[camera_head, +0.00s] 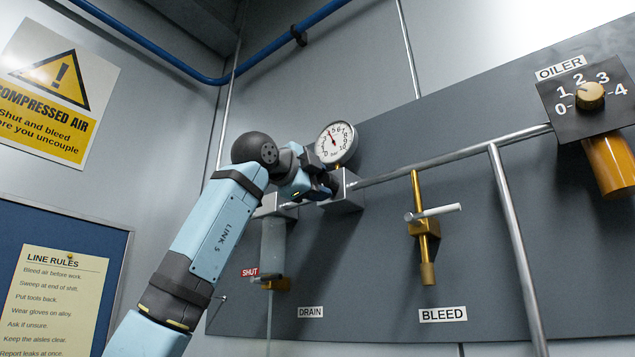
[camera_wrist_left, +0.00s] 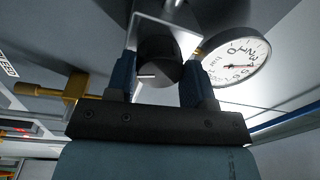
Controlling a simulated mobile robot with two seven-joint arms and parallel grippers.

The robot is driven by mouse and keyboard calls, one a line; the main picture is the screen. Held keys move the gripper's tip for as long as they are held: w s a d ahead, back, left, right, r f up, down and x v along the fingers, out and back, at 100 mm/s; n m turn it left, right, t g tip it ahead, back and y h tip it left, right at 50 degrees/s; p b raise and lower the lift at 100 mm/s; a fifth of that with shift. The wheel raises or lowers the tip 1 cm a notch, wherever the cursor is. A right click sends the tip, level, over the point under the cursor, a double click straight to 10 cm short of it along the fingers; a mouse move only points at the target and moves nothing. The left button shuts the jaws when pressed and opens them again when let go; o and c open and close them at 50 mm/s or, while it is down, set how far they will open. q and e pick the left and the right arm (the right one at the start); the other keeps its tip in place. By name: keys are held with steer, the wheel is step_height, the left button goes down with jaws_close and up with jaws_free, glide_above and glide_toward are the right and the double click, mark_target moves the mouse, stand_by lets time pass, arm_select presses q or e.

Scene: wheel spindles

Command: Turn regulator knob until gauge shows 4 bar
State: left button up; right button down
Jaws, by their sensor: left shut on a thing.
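The regulator is a grey block (camera_head: 347,190) on the pipe, under the gauge. Its dark knob (camera_wrist_left: 158,48) carries a white mark and shows in the left wrist view. My left gripper (camera_head: 324,187) is at the regulator, shut on the knob with a blue finger on either side, as the left wrist view (camera_wrist_left: 160,75) shows. In the head view my gripper hides the knob. The gauge also shows in the left wrist view (camera_wrist_left: 232,65). My right gripper is not in view.
A brass bleed valve (camera_head: 428,228) with a pale handle stands right of the regulator. An oiler dial (camera_head: 590,97) is at the upper right. A drain bowl (camera_head: 273,240) with a red SHUT tag hangs left below my gripper. Pipes cross the grey panel (camera_head: 380,280).

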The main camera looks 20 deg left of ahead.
arm_select(q)
steer(key=o, duration=0.8)
steer(key=shift+o, duration=0.6)
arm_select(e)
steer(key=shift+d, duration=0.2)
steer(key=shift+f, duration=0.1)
arm_select(q)
steer(key=shift+s+a, duration=0.15)
steer(key=shift+s, duration=0.15)
steer(key=b+v, duration=0.2)
steer(key=v, duration=1.1)
steer(key=shift+b, duration=0.4)
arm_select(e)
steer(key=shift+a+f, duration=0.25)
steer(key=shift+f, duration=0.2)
arm_select(q)
steer(key=shift+s, duration=0.1)
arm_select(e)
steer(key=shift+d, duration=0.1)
